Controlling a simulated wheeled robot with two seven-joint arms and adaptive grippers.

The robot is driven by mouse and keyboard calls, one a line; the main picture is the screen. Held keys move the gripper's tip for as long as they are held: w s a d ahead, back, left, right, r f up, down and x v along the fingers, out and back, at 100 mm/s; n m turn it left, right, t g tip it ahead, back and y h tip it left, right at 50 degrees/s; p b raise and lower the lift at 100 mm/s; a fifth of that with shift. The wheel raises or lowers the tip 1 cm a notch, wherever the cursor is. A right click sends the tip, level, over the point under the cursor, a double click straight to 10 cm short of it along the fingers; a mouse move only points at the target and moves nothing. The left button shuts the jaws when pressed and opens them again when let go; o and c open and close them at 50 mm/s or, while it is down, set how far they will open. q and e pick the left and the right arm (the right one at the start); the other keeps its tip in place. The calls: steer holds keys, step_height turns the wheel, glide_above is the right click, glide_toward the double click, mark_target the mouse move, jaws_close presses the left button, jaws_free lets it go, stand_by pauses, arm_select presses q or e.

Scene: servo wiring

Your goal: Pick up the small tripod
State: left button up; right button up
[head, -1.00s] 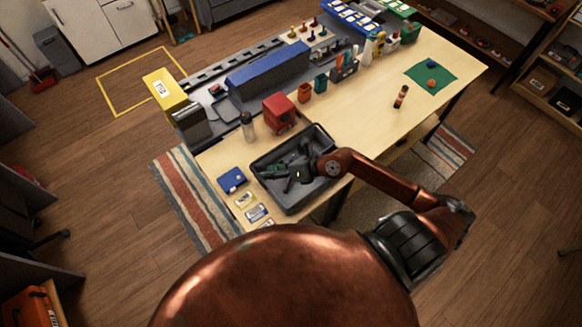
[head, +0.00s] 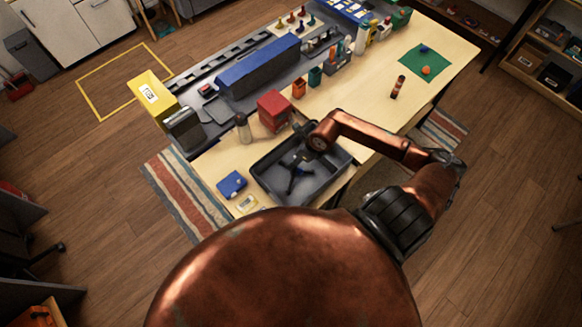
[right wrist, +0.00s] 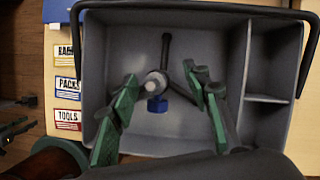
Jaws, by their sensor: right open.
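The small tripod (head: 294,184) is dark, with splayed legs, and stands in the grey tray (head: 262,189) on the table. In the right wrist view the tripod (right wrist: 156,83) shows a pale round top, dark legs and a blue part. My right gripper (right wrist: 163,88) is open, with its green-padded fingers on either side of the tripod in that view. I see no finger touching it. In the head view my right gripper (head: 302,136) is over the tray's far side and partly hidden by the wrist.
The tray has side compartments (right wrist: 268,125) at the right in the wrist view and a dark handle. A red bin (head: 273,110), a bottle (head: 242,128) and a blue box (head: 231,184) stand close to the tray. Table space right of the bins is mostly clear.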

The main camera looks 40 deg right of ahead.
steer(key=x, duration=0.1)
steer(key=p+x, duration=0.1)
steer(key=x, duration=0.1)
steer(key=shift+s+a+f+p, duration=0.15)
steer(key=shift+a+f+p, duration=0.1)
steer(key=shift+f+p, duration=0.15)
steer(key=shift+x, duration=1.5)
steer(key=c, duration=0.9)
jaws_close()
arm_select(q)
steer(key=shift+s+r, duration=1)
steer(key=shift+s, duration=0.2)
arm_select(e)
steer(key=shift+r, duration=0.1)
